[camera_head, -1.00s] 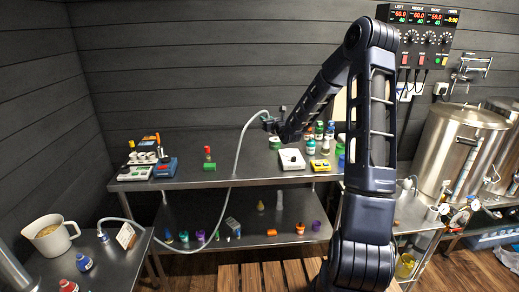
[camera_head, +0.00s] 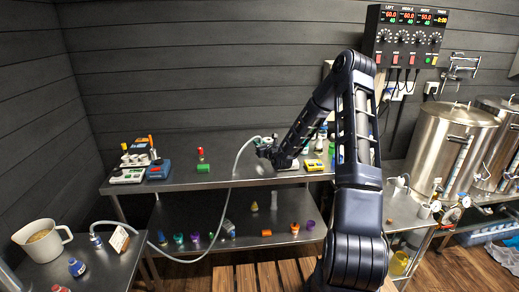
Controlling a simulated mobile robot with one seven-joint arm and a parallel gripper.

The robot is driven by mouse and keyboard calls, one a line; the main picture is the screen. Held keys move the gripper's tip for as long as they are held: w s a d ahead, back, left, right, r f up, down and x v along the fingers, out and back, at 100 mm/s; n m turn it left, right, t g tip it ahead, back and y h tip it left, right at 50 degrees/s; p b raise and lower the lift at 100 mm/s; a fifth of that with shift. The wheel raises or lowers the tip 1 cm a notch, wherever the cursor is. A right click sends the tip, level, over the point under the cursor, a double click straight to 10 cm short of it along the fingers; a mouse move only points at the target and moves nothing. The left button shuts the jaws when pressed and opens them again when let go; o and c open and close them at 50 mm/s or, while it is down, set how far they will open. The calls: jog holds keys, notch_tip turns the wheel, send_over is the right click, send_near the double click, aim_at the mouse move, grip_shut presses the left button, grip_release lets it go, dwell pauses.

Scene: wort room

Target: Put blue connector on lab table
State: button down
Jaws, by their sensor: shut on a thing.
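My gripper (camera_head: 266,150) is low over the back steel table (camera_head: 190,181), left of the white device there. It is shut on the end of a pale, flexible hose (camera_head: 237,160), which arches up to it. The connector at that end is too small and covered for its blue colour to be sure. The hose drops past the table's front edge. Another pale hose (camera_head: 130,225) rises from a fitting (camera_head: 96,240) on the small left table. I cannot tell whether the gripper touches the steel table.
A blue device (camera_head: 158,170) stands at the table's left, and a red-topped vial with a green part (camera_head: 202,167) left of centre. A yellow device (camera_head: 313,165) and bottles are right of my gripper. The table between vial and gripper is mostly clear. The shelf below holds several small coloured items.

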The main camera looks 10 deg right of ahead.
jog(key=shift+f, duration=1.3)
jog(key=shift+f, duration=0.1)
jog(key=c, duration=1.3)
grip_release()
jog(key=shift+o, duration=0.2)
